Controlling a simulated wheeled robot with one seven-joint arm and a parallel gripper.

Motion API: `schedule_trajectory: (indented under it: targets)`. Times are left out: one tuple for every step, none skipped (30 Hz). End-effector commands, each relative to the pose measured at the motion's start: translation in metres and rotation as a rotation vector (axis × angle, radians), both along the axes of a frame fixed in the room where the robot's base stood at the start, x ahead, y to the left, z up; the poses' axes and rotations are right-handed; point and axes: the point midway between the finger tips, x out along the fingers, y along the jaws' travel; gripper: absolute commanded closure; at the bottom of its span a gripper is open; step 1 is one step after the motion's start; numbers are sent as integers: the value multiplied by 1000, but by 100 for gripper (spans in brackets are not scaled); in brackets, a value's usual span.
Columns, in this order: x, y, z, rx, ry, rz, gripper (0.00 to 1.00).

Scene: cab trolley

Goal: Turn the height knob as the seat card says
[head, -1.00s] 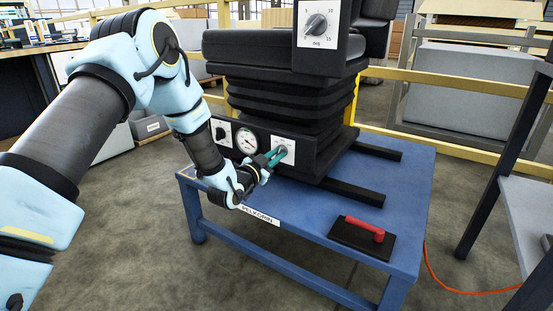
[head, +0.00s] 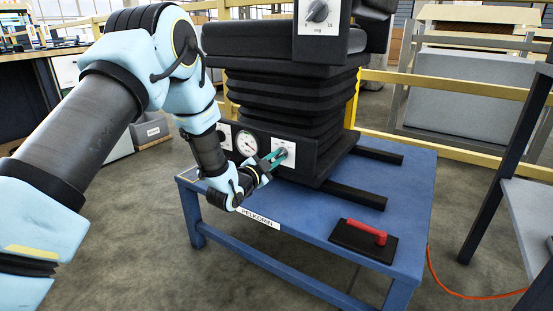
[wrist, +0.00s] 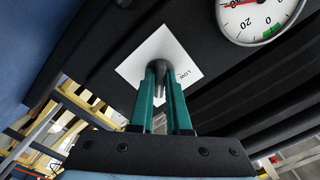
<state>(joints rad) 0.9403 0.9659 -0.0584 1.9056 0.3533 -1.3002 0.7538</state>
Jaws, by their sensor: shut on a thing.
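The black seat (head: 285,50) stands on its bellows on a blue table. A white plate (head: 290,146) sits at the right of its lower front panel. My gripper (head: 277,158) reaches this plate from the front left. In the wrist view, the green fingers (wrist: 161,92) are shut on a dark knob (wrist: 159,66) in the middle of the plate. The plate reads "LOW" on one side. The fingers hide much of the knob, and I cannot tell its setting. I see no readable seat card.
A round gauge (head: 247,143) lies left of the held knob. My arm partly covers another white plate (head: 225,134). A knob with a "kg" scale (head: 317,11) is higher up. A black block with a red handle (head: 366,231) lies on the blue table (head: 300,225).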

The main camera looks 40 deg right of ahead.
Motion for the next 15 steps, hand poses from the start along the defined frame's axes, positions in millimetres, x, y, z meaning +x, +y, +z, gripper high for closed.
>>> schedule_trajectory:
  targets:
    - [0, 1, -1, 2, 0, 1, 100]
    - [0, 1, -1, 2, -1, 0, 100]
    - [0, 1, -1, 3, 0, 0, 100]
    - [0, 1, -1, 2, 0, -1, 100]
    - [0, 1, -1, 3, 0, 0, 100]
    - [0, 1, -1, 2, 0, -1, 100]
    - [0, 1, -1, 2, 0, -1, 83]
    - [0, 1, -1, 2, 0, -1, 79]
    - [0, 1, -1, 2, 1, -1, 75]
    - [0, 1, -1, 2, 1, -1, 71]
    - [0, 0, -1, 1, 0, 0, 68]
    - [0, 0, -1, 1, 0, 0, 64]
    - [0, 0, -1, 1, 0, 0, 60]
    - [0, 0, -1, 1, 0, 0, 57]
    - [0, 0, 0, 1, 0, 0, 55]
